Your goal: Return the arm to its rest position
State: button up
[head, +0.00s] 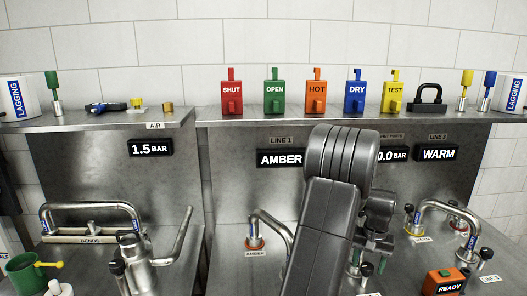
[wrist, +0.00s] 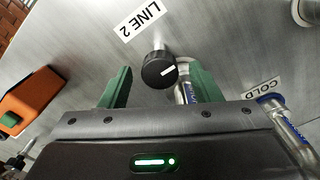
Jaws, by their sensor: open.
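My arm rises in the middle of the head view, and its dark links cover part of the bench and back panel. My gripper (wrist: 162,88) shows in the wrist view with its two green fingers apart and nothing held between them. A black knob (wrist: 159,70) with a white mark sits just beyond and between the fingertips, near the LINE 2 label (wrist: 142,21). I cannot tell whether the fingers touch the knob.
A shelf (head: 300,118) carries coloured tags, including SHUT (head: 232,92) and TEST (head: 393,97). A bent pipe (head: 90,207) is at left. An orange READY box (head: 445,281) is at lower right. A pipe by the COLD label (wrist: 262,88) lies close right of the fingers.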

jog(key=n, duration=0.4)
jog(key=shift+n+p, duration=0.3)
jog(key=shift+n, duration=0.1)
jog(key=shift+n+p, duration=0.3)
jog(key=shift+n, duration=1.6)
jog(key=shift+a, duration=0.1)
